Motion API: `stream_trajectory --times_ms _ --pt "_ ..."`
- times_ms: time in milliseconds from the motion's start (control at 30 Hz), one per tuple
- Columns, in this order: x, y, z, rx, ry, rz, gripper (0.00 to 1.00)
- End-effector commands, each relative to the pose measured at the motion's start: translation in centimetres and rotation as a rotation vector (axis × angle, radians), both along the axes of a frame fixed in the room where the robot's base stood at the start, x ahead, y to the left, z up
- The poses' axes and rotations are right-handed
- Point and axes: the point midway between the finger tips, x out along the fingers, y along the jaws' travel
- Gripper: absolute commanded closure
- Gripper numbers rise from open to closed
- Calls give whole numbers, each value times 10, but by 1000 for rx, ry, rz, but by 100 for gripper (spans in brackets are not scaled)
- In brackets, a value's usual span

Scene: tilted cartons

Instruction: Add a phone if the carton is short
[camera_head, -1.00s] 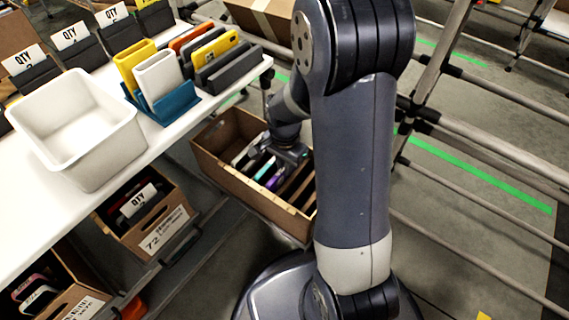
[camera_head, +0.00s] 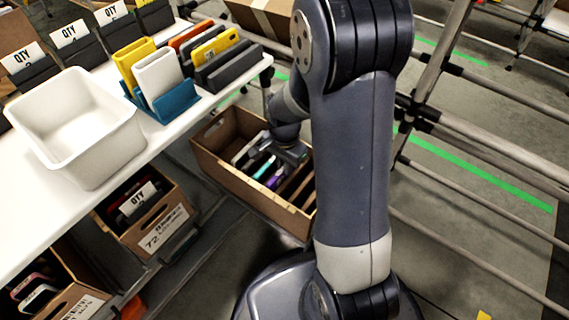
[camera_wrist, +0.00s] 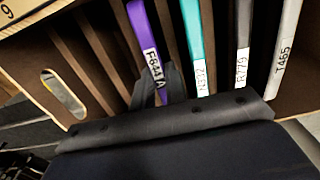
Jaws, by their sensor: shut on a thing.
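The brown carton (camera_head: 225,183) stands tilted below the white table in the head view; its dividers also show in the wrist view (camera_wrist: 88,60). In the wrist view a purple phone (camera_wrist: 142,32), a teal phone (camera_wrist: 191,30), a dark grey phone (camera_wrist: 243,40) and a pale grey phone (camera_wrist: 285,45) stand in a row in slots, each with a white label. Slots left of the purple phone look empty. My gripper (camera_wrist: 165,85) is down in the carton, shut on the purple phone, with a dark finger beside its label. The other finger is hidden.
A white bin (camera_head: 75,125) and a blue holder (camera_head: 165,103) with colored phones stand on the white table (camera_head: 30,205). More cartons with QTY cards sit below it, one marked 72 (camera_head: 165,230). Metal rails (camera_head: 480,135) run at the right.

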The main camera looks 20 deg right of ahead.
Motion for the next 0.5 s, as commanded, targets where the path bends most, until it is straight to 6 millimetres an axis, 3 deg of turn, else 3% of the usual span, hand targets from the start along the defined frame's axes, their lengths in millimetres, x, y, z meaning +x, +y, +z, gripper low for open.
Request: stream_trajectory --times_ms 300,333,500 --pt "0 0 0 0 0 0 100" --pt "0 0 0 0 0 0 86" --pt "0 0 0 0 0 0 72"
